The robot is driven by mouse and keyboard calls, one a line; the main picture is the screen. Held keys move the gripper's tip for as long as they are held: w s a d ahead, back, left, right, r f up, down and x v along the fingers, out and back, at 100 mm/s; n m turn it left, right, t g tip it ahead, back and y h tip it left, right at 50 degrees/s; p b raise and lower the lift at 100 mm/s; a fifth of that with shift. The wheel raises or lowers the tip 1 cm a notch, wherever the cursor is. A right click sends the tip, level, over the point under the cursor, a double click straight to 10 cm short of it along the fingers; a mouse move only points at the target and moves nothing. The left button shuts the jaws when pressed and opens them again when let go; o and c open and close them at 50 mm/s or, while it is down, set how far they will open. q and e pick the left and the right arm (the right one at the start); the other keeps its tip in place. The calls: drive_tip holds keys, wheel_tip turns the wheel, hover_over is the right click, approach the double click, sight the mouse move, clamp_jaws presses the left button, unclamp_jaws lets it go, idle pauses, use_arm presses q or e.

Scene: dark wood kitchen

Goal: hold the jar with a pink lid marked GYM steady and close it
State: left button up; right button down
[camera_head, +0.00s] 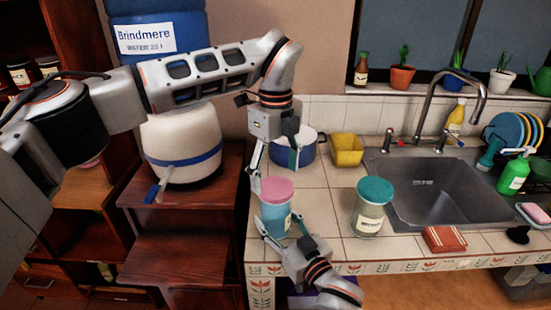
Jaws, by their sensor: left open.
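The jar (274,217) stands upright on the tiled counter near its front left edge, bluish with a pale label too small to read. Its pink lid (277,190) sits on top; I cannot tell how tightly. My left gripper (273,168) comes down from above and is open, its fingers spread over and just behind the lid, with nothing between them. My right gripper (279,220) reaches in from the front, low down, with one finger at each side of the jar's lower body. I cannot tell whether these fingers press on it.
A teal-lidded jar (370,210) stands to the right. A blue-and-white pot (308,147) and yellow tub (346,149) are behind. The sink (437,195) with its tall tap is farther right. Tiles between the two jars are clear.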

sight(276, 211)
use_arm(q)
drive_tip(key=shift+f, duration=1.3)
drive_tip(key=c, duration=1.2)
